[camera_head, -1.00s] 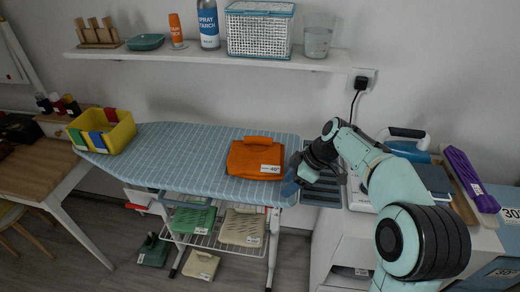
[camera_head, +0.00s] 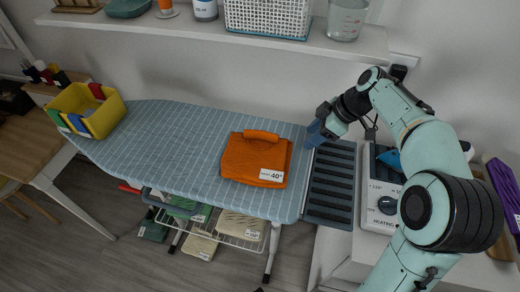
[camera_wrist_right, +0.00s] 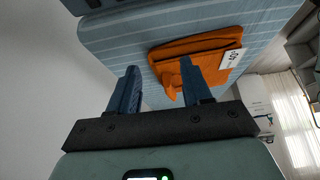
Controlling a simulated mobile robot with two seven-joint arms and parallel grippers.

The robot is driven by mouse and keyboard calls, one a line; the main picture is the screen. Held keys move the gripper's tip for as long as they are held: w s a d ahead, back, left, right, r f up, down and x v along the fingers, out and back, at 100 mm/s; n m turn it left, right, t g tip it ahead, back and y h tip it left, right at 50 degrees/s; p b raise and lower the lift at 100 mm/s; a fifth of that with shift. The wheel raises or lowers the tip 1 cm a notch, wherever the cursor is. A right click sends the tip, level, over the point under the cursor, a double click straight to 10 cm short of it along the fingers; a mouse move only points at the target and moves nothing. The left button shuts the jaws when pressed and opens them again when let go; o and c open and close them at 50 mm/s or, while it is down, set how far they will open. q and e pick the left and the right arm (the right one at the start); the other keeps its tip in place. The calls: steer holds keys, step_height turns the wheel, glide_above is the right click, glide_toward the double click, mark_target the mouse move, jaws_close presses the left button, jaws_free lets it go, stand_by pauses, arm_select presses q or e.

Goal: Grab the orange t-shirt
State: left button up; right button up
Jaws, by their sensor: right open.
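The folded orange t-shirt (camera_head: 255,162) lies on the blue ironing board (camera_head: 165,150), near its right end, with a white "40°" tag on it. In the right wrist view the t-shirt (camera_wrist_right: 195,60) shows beyond the fingers, with its rolled part towards me. My right gripper (camera_head: 314,136) is to the right of the t-shirt, by the board's back right corner, apart from the shirt. In the right wrist view its two blue fingers (camera_wrist_right: 160,88) are spread with nothing between them. My left gripper is not in view.
A dark slatted rest (camera_head: 330,185) adjoins the board's right end, beside a unit with a dial (camera_head: 387,204). A yellow bin (camera_head: 88,110) stands at the board's left end. A wall shelf (camera_head: 220,32) runs above. The board's middle is clear.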

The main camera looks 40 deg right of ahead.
mark_target(264, 132)
steer(key=w+a, duration=0.3)
steer(key=w+a+p, duration=0.1)
steer(key=w+a, duration=0.2)
steer(key=w, duration=0.1)
steer(key=shift+w, duration=0.1)
steer(key=shift+w+a+r, duration=0.1)
steer(key=shift+w+a, duration=0.7)
steer(key=shift+w, duration=0.2)
steer(key=shift+x, duration=1.6)
steer(key=shift+c, duration=0.3)
jaws_close()
